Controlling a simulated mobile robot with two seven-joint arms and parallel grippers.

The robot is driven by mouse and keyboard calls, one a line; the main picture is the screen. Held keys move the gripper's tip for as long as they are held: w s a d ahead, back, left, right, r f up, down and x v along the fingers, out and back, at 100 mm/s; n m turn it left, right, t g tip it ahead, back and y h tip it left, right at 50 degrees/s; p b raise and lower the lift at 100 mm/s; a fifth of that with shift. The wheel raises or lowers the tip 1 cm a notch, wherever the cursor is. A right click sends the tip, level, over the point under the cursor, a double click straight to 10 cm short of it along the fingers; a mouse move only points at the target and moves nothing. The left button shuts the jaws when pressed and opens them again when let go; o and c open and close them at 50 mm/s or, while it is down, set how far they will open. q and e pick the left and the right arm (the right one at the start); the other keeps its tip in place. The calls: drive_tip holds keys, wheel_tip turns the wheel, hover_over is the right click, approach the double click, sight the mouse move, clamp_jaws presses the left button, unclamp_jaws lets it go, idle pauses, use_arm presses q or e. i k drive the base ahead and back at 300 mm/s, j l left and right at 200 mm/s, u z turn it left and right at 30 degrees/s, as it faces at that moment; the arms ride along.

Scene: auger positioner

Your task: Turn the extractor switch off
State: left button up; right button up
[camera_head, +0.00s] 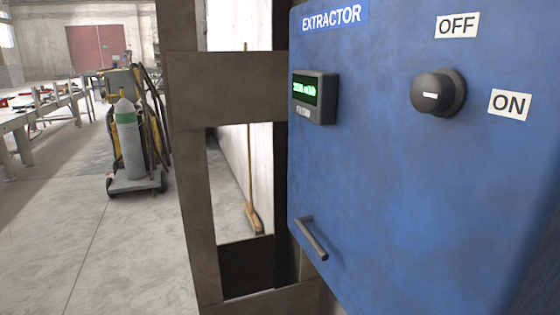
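The extractor box (390,200) is a large blue panel on the right of the head view. A white-on-blue EXTRACTOR label (331,18) is at its top. The extractor switch (437,93) is a round black knob with a white mark, which lies roughly horizontal and points toward the ON side. The OFF label (457,25) is above the knob, and the ON label (509,104) is to its right. A small display (314,96) with green digits sits left of the knob. Neither of my grippers is in view.
A dark handle (311,239) sticks out at the box's lower left. A brown metal frame (228,88) stands just left of the box. A gas cylinder cart (137,148) and a workbench (40,112) stand farther back, with open floor (120,245) in front.

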sight(442, 93)
drive_tip(key=i+j+z, duration=0.25)
drive_tip(key=j+z, duration=0.55)
drive_tip(key=j, duration=0.15)
